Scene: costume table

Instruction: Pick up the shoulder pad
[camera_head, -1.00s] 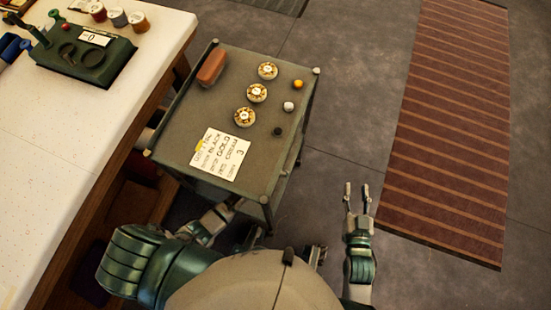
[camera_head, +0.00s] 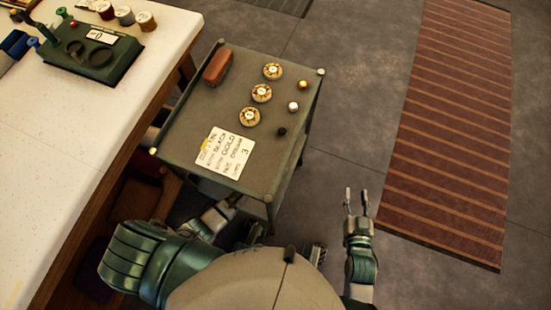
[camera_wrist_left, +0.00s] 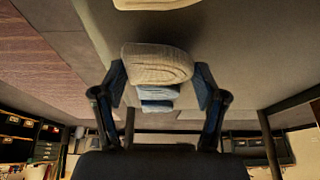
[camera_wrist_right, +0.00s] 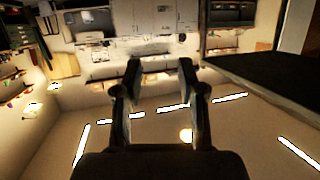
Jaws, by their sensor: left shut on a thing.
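A cream, rounded, padded shoulder pad (camera_wrist_left: 157,63) shows in the left wrist view. My left gripper (camera_wrist_left: 160,84) has one finger on each side of it and is shut on it. Folded light blue pieces (camera_wrist_left: 158,94) show just beyond the cream pad, partly covered by it. In the head view my left gripper is hidden below the cart and my own body. My right gripper (camera_head: 356,193) is open and empty, above the floor right of the cart; its spread fingers also show in the right wrist view (camera_wrist_right: 160,72).
A grey-green cart (camera_head: 190,140) carries a red-brown case (camera_head: 218,66), several round gold pieces (camera_head: 261,93), small balls and a written card (camera_head: 226,153). A white worktable (camera_head: 70,130) stands left. A striped rug (camera_head: 450,130) lies on the open floor at right.

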